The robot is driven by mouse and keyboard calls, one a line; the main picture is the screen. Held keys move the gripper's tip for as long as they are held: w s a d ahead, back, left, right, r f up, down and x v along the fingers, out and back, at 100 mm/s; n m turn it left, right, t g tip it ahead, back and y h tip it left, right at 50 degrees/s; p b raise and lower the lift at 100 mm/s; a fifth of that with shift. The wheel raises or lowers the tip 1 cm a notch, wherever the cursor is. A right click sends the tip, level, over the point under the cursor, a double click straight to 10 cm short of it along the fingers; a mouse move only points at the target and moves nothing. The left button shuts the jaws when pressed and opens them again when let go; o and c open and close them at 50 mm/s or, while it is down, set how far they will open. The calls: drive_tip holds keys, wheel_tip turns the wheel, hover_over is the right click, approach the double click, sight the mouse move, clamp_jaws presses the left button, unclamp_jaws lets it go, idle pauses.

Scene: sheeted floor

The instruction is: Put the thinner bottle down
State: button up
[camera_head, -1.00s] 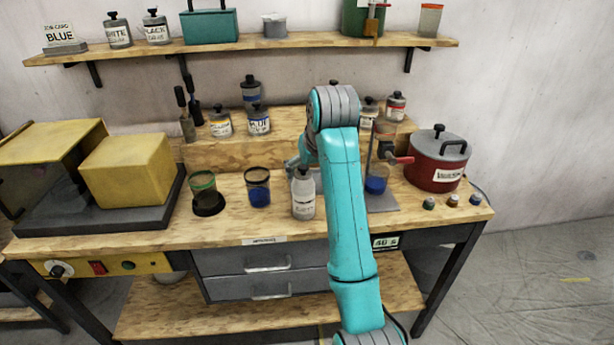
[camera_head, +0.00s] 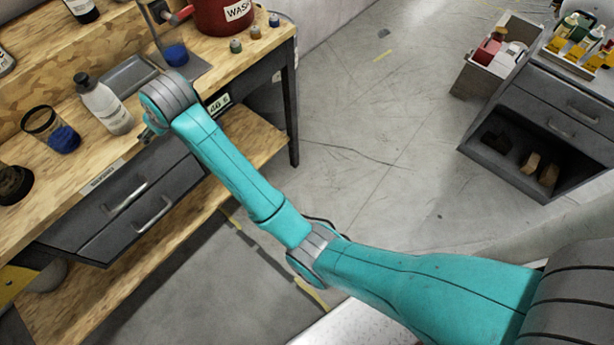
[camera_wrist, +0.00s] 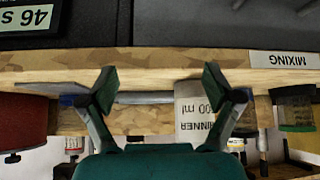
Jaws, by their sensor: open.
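The thinner bottle (camera_head: 106,108), white-grey with a dark cap, stands upright on the wooden bench near its front edge. In the head view my gripper (camera_head: 150,132) is mostly hidden by my wrist, at the bench's front edge just right of the bottle. The bottle appears to stand free of the fingers, though the exact gap cannot be told.
A glass with blue liquid (camera_head: 55,130) stands left of the bottle. A grey tray (camera_head: 130,75) lies behind it. A blue cup (camera_head: 176,55) and a red WASH pot (camera_head: 224,16) are farther right. Drawers (camera_head: 125,205) are below. Open floor (camera_head: 370,130) lies right, before a grey cabinet (camera_head: 545,130).

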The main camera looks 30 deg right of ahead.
drive_tip(key=s+d+f+m+t, duration=0.1)
drive_tip(key=s+d+f, duration=0.35)
drive_tip(key=f, duration=0.25)
drive_tip(key=s+d+f+t, duration=0.1)
drive_tip(key=s+d+f, duration=0.2)
drive_tip(key=s+f, duration=0.25)
drive_tip(key=s+d+f+m+t, duration=0.1)
drive_tip(key=s+d+f, duration=0.25)
drive_tip(key=s, duration=0.45)
drive_tip(key=s+d+f+t, duration=0.1)
drive_tip(key=s+d+f, duration=0.25)
drive_tip(key=s, duration=0.45)
drive_tip(key=s+d+r+m+t+h, duration=0.1)
drive_tip(key=s+d+r, duration=0.15)
drive_tip(key=s, duration=0.55)
drive_tip(key=s+d+r+m+t+h, duration=0.1)
drive_tip(key=s+d+r, duration=0.15)
drive_tip(key=s, duration=0.65)
drive_tip(key=s+d+r+t, duration=0.1)
drive_tip(key=s+d+r, duration=0.1)
drive_tip(key=s+r, duration=0.9)
drive_tip(key=shift+s+t+h, duration=0.35)
drive_tip(key=shift+t+h, duration=0.05)
